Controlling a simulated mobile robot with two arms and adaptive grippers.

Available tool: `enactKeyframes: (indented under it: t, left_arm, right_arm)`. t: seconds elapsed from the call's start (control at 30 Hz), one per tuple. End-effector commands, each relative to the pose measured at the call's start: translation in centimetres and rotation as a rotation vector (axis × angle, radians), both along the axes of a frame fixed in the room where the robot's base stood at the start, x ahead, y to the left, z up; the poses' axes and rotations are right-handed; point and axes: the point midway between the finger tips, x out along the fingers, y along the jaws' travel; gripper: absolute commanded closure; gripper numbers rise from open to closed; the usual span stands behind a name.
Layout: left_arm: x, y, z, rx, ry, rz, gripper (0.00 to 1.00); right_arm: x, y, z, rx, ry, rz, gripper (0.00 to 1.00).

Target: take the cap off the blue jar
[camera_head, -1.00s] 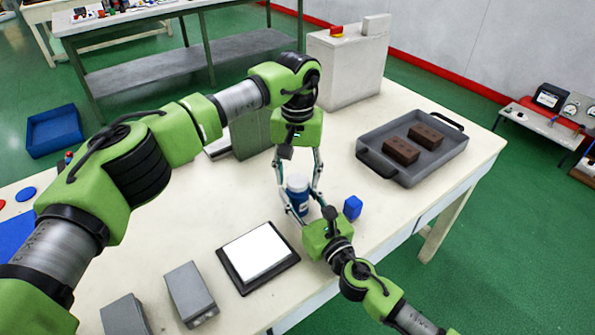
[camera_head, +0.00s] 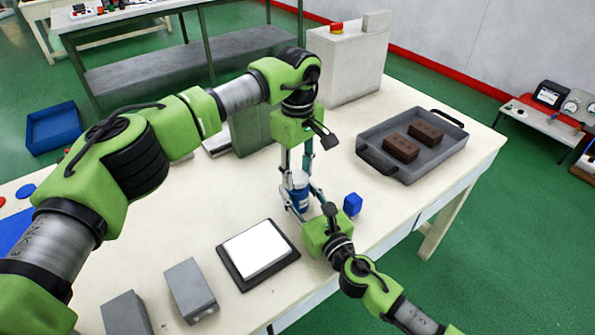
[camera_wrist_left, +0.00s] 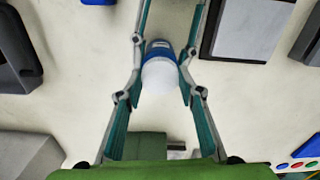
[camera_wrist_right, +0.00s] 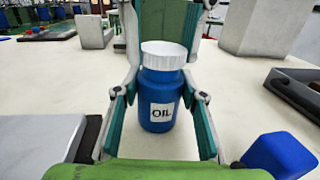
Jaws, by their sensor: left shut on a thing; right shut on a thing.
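The blue jar (camera_head: 301,203) stands upright on the table, with an "OIL" label facing the right wrist camera (camera_wrist_right: 158,112). Its white ribbed cap (camera_wrist_right: 165,54) sits on top of the jar; it also shows in the left wrist view (camera_wrist_left: 160,74). My left gripper (camera_head: 299,174) comes down from above, shut on the cap. My right gripper (camera_head: 303,200) comes in low from the front, shut on the jar's body. The fingers partly hide the jar in the head view.
A blue cube (camera_head: 352,205) lies right of the jar. A black-framed white plate (camera_head: 258,251) and grey blocks (camera_head: 190,291) are to the left. A dark tray (camera_head: 378,161) with two brown bricks stands at the right. A grey box with a red button (camera_head: 348,72) is behind.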

Motion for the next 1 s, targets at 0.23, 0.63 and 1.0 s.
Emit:
enactKeyframes:
  t: [0.23,0.63,1.0]
  left_arm:
    - [-0.01,0.04,0.03,0.001,0.0,0.459,0.92]
    - [0.01,0.01,0.07,0.0,-0.001,1.208,0.92]
    - [0.0,-0.03,0.1,0.0,0.0,1.902,0.92]
  right_arm:
    - [0.02,-0.04,-0.04,0.0,0.001,-0.001,1.0]
    - [0.03,-0.05,-0.03,0.0,0.001,-0.001,1.0]
    - [0.02,-0.04,-0.03,0.0,0.001,-0.001,1.0]
